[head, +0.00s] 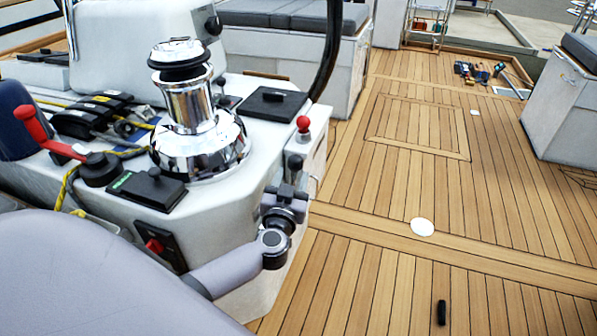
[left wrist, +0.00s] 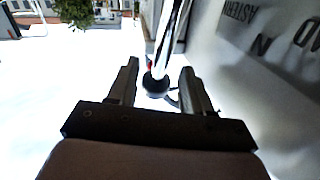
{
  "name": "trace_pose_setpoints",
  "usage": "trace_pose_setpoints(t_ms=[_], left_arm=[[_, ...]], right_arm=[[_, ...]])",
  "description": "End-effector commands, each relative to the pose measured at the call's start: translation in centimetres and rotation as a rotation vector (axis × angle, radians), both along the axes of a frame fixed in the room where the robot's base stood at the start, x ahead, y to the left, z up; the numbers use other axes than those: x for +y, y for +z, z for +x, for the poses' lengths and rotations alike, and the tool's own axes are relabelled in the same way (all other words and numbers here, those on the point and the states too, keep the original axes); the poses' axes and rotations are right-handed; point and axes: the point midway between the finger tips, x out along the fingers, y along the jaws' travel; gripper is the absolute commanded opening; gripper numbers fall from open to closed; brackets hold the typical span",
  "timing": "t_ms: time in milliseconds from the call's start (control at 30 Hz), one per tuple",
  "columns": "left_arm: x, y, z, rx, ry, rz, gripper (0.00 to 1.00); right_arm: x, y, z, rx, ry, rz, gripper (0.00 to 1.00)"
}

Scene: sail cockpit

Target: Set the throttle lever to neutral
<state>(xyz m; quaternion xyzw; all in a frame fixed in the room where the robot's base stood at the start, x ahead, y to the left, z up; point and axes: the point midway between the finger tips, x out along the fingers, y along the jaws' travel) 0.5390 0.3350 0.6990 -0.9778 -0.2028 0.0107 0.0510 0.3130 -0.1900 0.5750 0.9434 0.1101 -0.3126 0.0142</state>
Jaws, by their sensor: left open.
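The throttle lever shows in the left wrist view as a bright chrome shaft (left wrist: 168,38) ending in a black knob (left wrist: 155,82). In the head view a black knob (head: 295,162), which looks like the same one, is at the console's right side. My left gripper (head: 287,187) is just below it there. In the left wrist view the left gripper (left wrist: 158,85) is open, with the black knob between its fingertips in the picture; I cannot tell whether they touch it. The panel beside it bears the letters ASTERN (left wrist: 238,12) and N (left wrist: 262,45). My right gripper is not in view.
A red ball knob (head: 303,124) stands close above the gripper. The white console (head: 235,205) carries a chrome winch (head: 195,115) and a red-handled lever (head: 45,135). The teak deck (head: 400,190) to the right is mostly clear, with a small black object (head: 441,312) on it.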

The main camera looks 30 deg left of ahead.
Motion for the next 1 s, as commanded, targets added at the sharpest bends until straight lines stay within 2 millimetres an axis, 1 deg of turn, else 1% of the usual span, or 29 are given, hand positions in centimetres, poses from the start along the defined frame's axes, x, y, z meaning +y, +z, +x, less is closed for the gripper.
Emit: trace_pose_setpoints(t_ms=[33,100,300,433,667,700,767,800,833,1000], left_arm=[[0.4,-0.2,0.8,-0.003,0.002,0.001,0.5],[0.7,-0.2,1.7,-0.003,0.001,0.0,0.5],[1.4,-0.1,3.4,-0.002,0.0,0.0,0.5],[1.6,-0.1,3.8,0.0,-0.001,0.0,0.5],[1.6,0.0,3.8,0.0,-0.001,-0.001,0.5],[1.6,0.0,3.8,0.0,-0.001,-0.001,0.37],[1.6,0.0,3.8,0.0,-0.001,-0.001,0.17],[1.6,0.0,3.8,0.0,-0.001,-0.001,0.04],[1.6,0.0,3.8,-0.001,-0.001,-0.001,0.0],[1.6,0.1,3.8,-0.004,-0.001,0.001,0.0]], right_arm=[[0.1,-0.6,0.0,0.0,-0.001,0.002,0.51],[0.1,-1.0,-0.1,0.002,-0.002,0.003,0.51],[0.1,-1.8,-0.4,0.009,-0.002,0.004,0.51],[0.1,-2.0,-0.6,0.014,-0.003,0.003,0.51],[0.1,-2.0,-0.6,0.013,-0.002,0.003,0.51],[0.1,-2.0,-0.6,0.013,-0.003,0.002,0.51],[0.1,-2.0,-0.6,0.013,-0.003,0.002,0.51],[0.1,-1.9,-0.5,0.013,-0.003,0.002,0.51],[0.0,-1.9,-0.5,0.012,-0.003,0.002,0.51],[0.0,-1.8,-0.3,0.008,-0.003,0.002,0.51]])
